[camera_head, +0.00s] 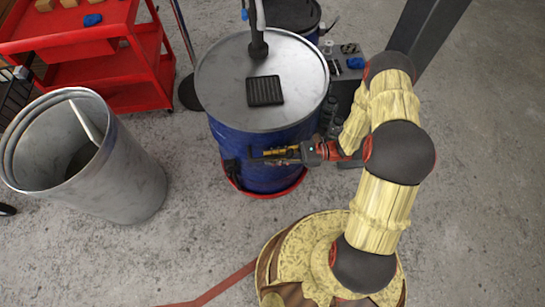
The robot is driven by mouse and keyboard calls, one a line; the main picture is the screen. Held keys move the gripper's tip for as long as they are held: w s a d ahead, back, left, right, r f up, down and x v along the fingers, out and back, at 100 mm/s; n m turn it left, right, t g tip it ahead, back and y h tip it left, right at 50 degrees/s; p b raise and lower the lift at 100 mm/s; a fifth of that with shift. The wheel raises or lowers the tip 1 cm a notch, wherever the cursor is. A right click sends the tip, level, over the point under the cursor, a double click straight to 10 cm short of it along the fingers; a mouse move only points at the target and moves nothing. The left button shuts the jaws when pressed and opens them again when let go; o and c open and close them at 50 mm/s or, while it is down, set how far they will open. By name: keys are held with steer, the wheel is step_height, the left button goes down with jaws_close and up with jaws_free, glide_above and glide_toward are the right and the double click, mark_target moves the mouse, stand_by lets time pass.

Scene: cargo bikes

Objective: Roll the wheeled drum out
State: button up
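A blue drum (270,176) with a grey metal top stands upright on a red round base (268,194) in the upper middle; its wheels are hidden from above. A black ribbed pad (265,91) lies on the top, and a dark pump fitting (258,46) with a pale hose stands at its far edge. My gripper (262,156) reaches in from the right and lies across the near side of the drum, below the rim. I cannot tell whether it touches the drum. The finger gap is not clear at this size.
A red shelf cart (118,75) stands at upper left. A grey open bin (130,175) is left of the drum. A second dark drum (300,15) stands behind, and a dark stand with small tools (340,82) is close on the right.

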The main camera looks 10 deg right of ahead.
jaws_close()
stand_by(0.5)
steer(key=shift+s, duration=0.1)
